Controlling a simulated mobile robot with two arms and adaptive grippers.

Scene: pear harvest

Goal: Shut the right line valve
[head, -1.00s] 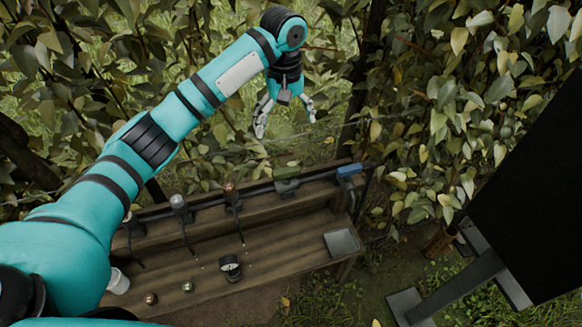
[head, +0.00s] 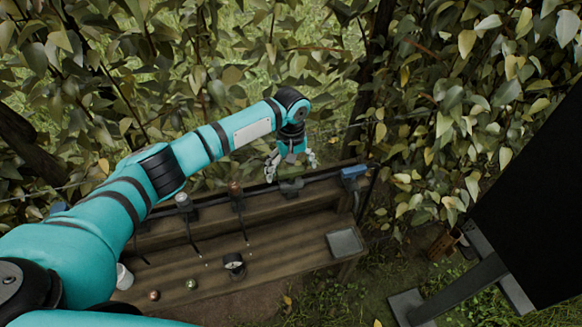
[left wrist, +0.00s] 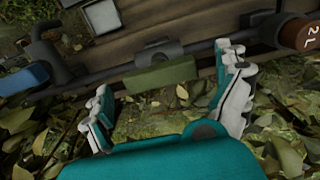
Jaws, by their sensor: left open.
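A dark pipe runs along the back of a wooden bench. A green valve handle (head: 291,187) sits on it, lying roughly along the pipe; it also shows in the left wrist view (left wrist: 161,77). A blue handle (head: 353,172) sits at the pipe's right end and shows at the left edge of the wrist view (left wrist: 24,77). My left gripper (head: 292,171) is open and empty, pointing down just above and behind the green handle. In the wrist view its fingers (left wrist: 165,80) spread to either side of that handle; contact is not clear. My right gripper is out of view.
The wooden bench (head: 290,232) carries a round gauge (head: 234,264), two small balls, a white cup (head: 124,277) and a grey square plate (head: 345,242). A brown cap (left wrist: 302,34) marked 2L is near the right finger. Foliage stands behind; a dark panel (head: 530,190) is right.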

